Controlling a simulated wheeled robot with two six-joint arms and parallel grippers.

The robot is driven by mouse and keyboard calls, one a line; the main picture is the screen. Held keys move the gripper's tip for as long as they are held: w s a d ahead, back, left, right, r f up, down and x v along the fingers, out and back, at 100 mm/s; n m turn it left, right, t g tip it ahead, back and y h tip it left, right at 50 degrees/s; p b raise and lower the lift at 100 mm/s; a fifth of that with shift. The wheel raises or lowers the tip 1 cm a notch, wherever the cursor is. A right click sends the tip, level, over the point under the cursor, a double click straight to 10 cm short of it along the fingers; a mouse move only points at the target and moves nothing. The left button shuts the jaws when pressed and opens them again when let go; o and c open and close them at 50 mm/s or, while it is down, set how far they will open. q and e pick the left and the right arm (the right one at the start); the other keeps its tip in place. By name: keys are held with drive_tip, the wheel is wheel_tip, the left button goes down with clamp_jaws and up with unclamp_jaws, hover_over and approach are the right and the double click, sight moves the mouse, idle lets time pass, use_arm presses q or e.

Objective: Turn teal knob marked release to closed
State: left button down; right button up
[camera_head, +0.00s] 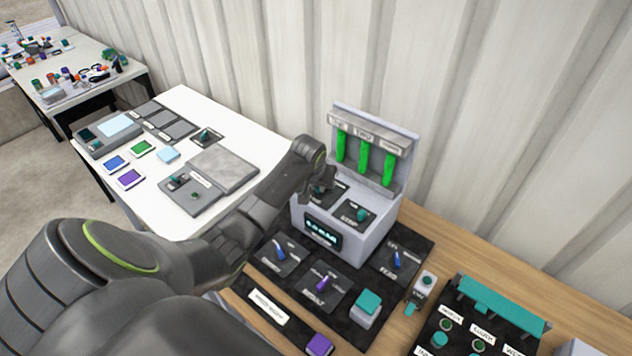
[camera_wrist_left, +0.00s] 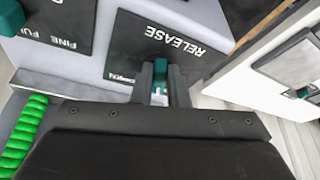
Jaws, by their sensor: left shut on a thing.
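The teal knob (camera_wrist_left: 160,72) sits on a black plate (camera_wrist_left: 135,50) marked RELEASE in the left wrist view. My left gripper (camera_wrist_left: 161,78) is shut on this knob, with one dark finger on each side of it. Part of the plate's lower lettering is hidden by the fingers. In the head view my left gripper (camera_head: 325,182) is at the upper left of the grey machine (camera_head: 377,222), and the release knob is hidden behind it. My right gripper is not in view.
A second teal knob (camera_head: 361,214) stands just right of my left gripper. Green vertical tubes (camera_head: 363,160) rise behind it. A black mat (camera_head: 408,243) with several switches lies in front. A white table (camera_head: 182,105) stands to the left.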

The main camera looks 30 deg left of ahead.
use_arm(q)
drive_tip(key=shift+w+d+r+n+y, duration=0.15)
drive_tip(key=shift+n+y, duration=0.1)
drive_tip(key=shift+n, duration=0.45)
drive_tip(key=shift+w+d+f+n+y, duration=0.1)
drive_tip(key=shift+n+y, duration=0.15)
drive_tip(key=shift+n, duration=0.45)
drive_tip(key=c, duration=1.4)
unclamp_jaws()
drive_tip(key=shift+s, duration=0.1)
drive_tip(key=shift+c, duration=0.2)
